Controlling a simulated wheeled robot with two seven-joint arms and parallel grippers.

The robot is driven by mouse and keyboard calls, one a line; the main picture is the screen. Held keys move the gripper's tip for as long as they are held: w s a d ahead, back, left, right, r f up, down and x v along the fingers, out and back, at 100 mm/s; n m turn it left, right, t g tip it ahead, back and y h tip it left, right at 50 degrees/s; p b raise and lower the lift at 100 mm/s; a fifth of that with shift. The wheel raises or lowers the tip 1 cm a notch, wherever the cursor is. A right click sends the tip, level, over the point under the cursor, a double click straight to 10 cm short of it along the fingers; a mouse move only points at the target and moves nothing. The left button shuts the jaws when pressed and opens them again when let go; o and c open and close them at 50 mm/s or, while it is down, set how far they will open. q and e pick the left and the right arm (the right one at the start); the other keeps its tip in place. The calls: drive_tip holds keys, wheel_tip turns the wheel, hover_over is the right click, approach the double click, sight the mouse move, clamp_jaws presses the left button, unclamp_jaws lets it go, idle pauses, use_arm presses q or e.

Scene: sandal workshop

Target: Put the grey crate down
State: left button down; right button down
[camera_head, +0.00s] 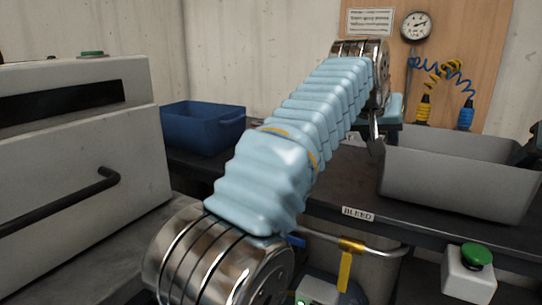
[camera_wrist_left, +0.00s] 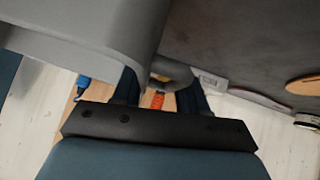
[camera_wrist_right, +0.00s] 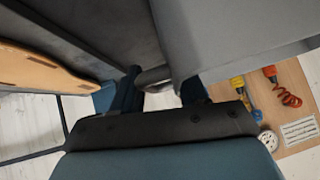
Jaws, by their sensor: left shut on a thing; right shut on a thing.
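The grey crate (camera_head: 455,175) is upright at the right of the head view, over the dark bench (camera_head: 345,185). I cannot tell whether its base touches the bench or hangs just above it. My left gripper (camera_head: 376,140) is at the crate's left end. In the left wrist view, the left gripper (camera_wrist_left: 163,85) is shut on a grey handle beside the crate wall (camera_wrist_left: 90,35). In the right wrist view, my right gripper (camera_wrist_right: 155,85) is shut on the handle at the other end of the crate (camera_wrist_right: 225,35). The crate's inside is mostly hidden.
A blue bin (camera_head: 200,128) stands on the bench at the left, behind my left arm. A large pale machine (camera_head: 75,150) with a black handle fills the left side. A green button box (camera_head: 470,272) and a bent rail (camera_head: 350,245) are in front of the bench.

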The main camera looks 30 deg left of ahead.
use_arm(q)
drive_tip(key=shift+f, duration=0.5)
use_arm(e)
drive_tip(key=shift+a+f, duration=0.1)
drive_tip(key=shift+f, duration=0.4)
use_arm(q)
drive_tip(key=c, duration=0.6)
unclamp_jaws()
use_arm(e)
drive_tip(key=c, duration=0.6)
unclamp_jaws()
drive_tip(key=shift+s, duration=0.1)
use_arm(q)
drive_tip(key=v, duration=1.2)
use_arm(e)
drive_tip(key=v, duration=1.2)
drive_tip(key=shift+f, duration=0.1)
